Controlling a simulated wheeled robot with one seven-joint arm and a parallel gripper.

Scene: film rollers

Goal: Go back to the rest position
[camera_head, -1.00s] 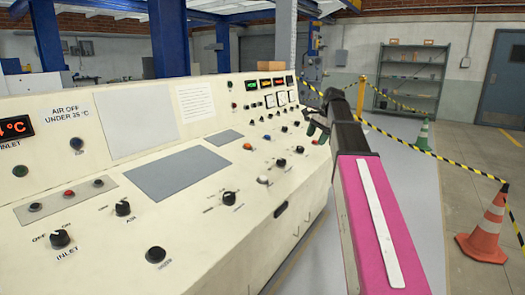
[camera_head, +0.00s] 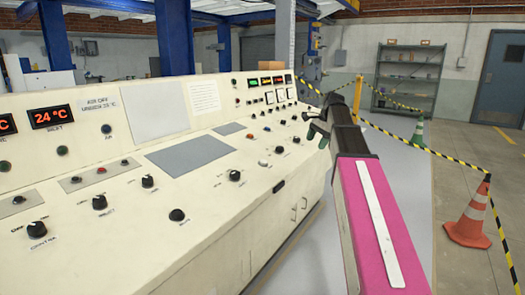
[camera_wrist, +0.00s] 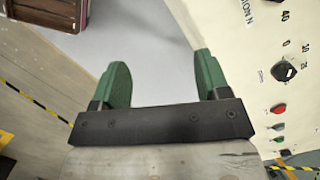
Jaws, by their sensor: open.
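My gripper (camera_head: 318,131) is at the end of my pink and black arm, in the air beside the right end of the control panel (camera_head: 193,155). In the wrist view my gripper (camera_wrist: 161,84) shows two green fingers set well apart, with only grey floor between them. It is open and empty. The panel's knobs, including a black one (camera_wrist: 284,71), lie to the right of the fingers in the wrist view, apart from them.
An orange traffic cone (camera_head: 470,215) and a green cone (camera_head: 419,134) hold striped barrier tape on the right. A yellow post (camera_head: 358,95) stands behind my arm. Grey shelves (camera_head: 409,80) and a blue door (camera_head: 503,78) are at the back.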

